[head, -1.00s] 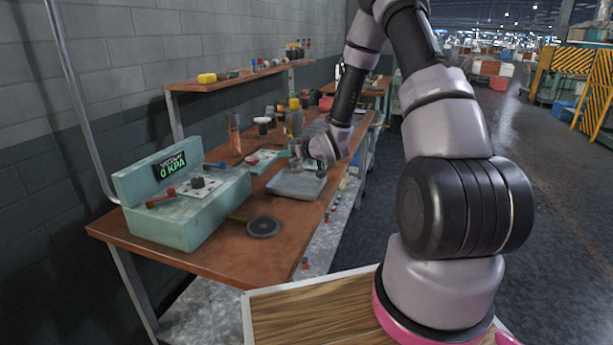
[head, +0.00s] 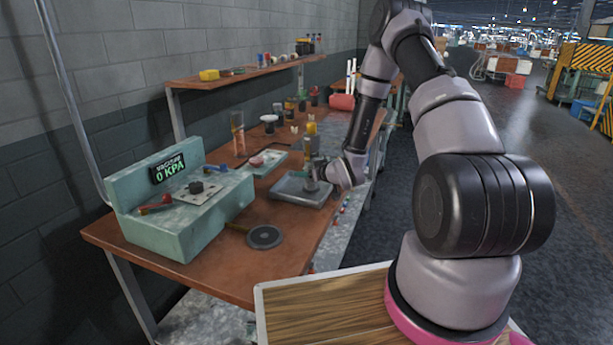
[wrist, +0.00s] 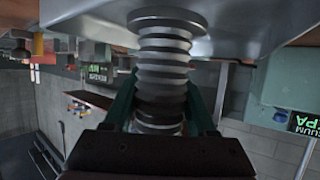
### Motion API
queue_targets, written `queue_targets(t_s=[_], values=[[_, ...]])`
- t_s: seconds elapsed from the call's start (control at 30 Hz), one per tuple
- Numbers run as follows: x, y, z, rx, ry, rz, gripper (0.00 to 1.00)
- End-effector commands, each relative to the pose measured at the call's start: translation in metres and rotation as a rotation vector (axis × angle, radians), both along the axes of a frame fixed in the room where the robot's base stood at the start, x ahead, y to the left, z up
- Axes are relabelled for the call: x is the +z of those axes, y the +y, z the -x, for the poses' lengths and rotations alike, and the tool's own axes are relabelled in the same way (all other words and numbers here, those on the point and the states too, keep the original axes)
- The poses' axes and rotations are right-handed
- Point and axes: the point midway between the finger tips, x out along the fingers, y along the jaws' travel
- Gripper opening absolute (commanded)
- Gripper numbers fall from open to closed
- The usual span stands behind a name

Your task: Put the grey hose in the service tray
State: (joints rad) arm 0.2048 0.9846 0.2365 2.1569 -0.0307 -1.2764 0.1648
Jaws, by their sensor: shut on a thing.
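The grey hose (wrist: 165,70) is a ribbed, bellows-like piece with a flared end ring. It fills the middle of the wrist view. My gripper (wrist: 162,112) is shut on it, with a dark green finger on each side. In the head view my gripper (head: 322,174) is above the service tray (head: 285,198), a shallow grey tray on the bench. The hose (head: 312,180) shows there as a small upright grey shape over the tray. The tray's pale metal surface (wrist: 235,25) lies close to the hose's flared end in the wrist view. I cannot tell whether they touch.
A pale green vacuum unit (head: 180,215) reading 0 KPA stands at the bench's left. A black disc (head: 264,237) lies in front of the tray. A small light tray (head: 268,160), an orange bottle (head: 238,135) and several jars stand behind. A shelf (head: 240,74) runs along the wall.

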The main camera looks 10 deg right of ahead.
Motion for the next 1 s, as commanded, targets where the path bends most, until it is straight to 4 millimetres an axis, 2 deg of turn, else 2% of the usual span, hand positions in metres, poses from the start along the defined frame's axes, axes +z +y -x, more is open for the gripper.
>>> queue_targets(t_s=[0.1,0.47,0.5,0.57,0.6,1.0], values=[[-0.0096,0.0,-0.0005,0.0,-0.002,0.0,0.0],[-0.0124,0.0,-0.0007,-0.001,-0.003,0.0,0.0],[-0.0136,-0.0001,-0.0004,-0.001,-0.001,0.001,0.61],[-0.013,-0.0001,-0.0004,-0.001,-0.002,0.0,0.84],[-0.013,-0.0001,-0.0004,-0.001,-0.002,0.0,0.87],[-0.0086,-0.0022,0.0038,-0.001,0.0,0.0,0.87]])
